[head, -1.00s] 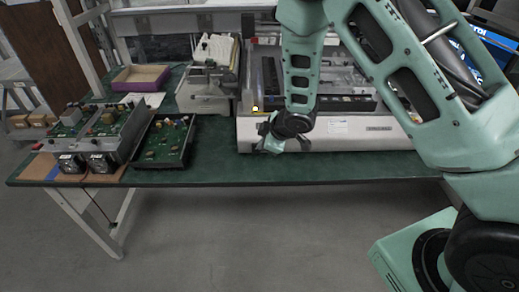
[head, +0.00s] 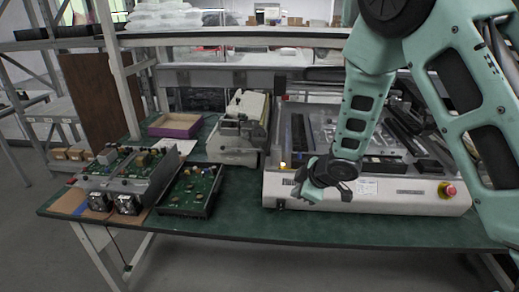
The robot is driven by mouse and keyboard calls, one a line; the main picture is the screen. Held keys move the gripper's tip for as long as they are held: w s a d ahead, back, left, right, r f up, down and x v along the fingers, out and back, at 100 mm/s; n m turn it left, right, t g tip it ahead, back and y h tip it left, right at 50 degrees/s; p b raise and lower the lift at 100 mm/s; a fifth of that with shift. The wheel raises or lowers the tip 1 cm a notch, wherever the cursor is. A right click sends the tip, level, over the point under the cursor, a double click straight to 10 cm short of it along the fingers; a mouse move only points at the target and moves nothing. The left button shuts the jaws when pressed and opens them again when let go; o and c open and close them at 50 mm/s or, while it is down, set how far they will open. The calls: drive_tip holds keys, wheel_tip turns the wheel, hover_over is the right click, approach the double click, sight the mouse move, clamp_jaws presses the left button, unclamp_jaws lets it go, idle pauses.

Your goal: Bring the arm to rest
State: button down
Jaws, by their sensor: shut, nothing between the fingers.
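My arm comes down from the top right of the head view. My gripper (head: 308,192) hangs in front of the front panel of a large white bench machine (head: 410,197). The gripper is small and dark in the picture, its fingers are shut, and it holds nothing. The wrist hides part of the machine's left front. I cannot tell the exact gap between gripper and machine.
A green-topped workbench (head: 260,224) carries open electronics units (head: 125,185), a circuit board in a black tray (head: 190,190), a beige device (head: 238,135) and a purple-edged box (head: 175,126). A shelf (head: 230,40) runs above. Floor in front is clear.

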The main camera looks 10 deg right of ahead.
drive_tip(key=s+a+r+m+g+h, duration=0.15)
drive_tip(key=s+a+r+m, duration=0.25)
drive_tip(key=s+a+r, duration=0.45)
drive_tip(key=s+r+g, duration=0.2)
drive_tip(key=s, duration=0.9)
drive_tip(key=s+r+g, duration=0.2)
drive_tip(key=s+r, duration=0.1)
drive_tip(key=s, duration=0.9)
drive_tip(key=shift+a+m+g+h, duration=0.35)
drive_tip(key=shift+a+m+h, duration=0.05)
drive_tip(key=shift+h, duration=0.05)
drive_tip(key=shift+r, duration=0.1)
